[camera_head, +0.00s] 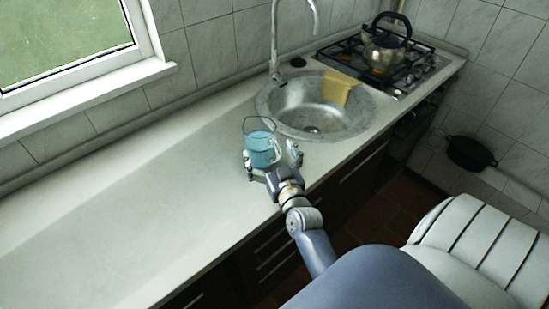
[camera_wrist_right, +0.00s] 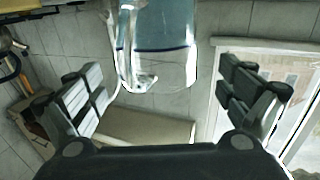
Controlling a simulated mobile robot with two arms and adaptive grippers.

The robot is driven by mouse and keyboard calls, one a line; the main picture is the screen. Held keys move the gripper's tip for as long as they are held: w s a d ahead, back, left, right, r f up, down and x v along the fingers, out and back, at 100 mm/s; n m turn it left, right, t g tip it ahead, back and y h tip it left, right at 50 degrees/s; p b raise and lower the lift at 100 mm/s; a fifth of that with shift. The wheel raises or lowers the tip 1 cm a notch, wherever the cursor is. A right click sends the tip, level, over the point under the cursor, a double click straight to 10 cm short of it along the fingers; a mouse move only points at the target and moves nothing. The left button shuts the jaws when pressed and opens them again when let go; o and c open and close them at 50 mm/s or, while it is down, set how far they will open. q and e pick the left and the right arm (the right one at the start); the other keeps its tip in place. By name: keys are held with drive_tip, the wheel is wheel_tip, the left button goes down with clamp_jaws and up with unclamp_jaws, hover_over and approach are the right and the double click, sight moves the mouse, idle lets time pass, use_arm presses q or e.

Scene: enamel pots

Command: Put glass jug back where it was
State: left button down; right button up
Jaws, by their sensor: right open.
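The glass jug (camera_head: 262,148), clear with blue contents, stands on the pale countertop just in front of the sink. My right gripper (camera_head: 271,156) is at the jug with its fingers spread open, one on each side. In the right wrist view the jug (camera_wrist_right: 155,55) shows upside down between the two open fingers (camera_wrist_right: 158,85), with gaps on both sides. The fingers do not appear to touch it. My left gripper is not in view.
The round metal sink (camera_head: 277,107) with a yellow cloth (camera_head: 338,88) on its rim lies behind the jug. A kettle (camera_head: 385,48) stands on the gas hob (camera_head: 415,75). The countertop (camera_head: 120,220) to the left is clear. A dark pot (camera_head: 469,152) is at the right wall.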

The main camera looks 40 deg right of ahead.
drive_tip(key=shift+b+v, duration=0.3)
drive_tip(key=shift+v, duration=2.2)
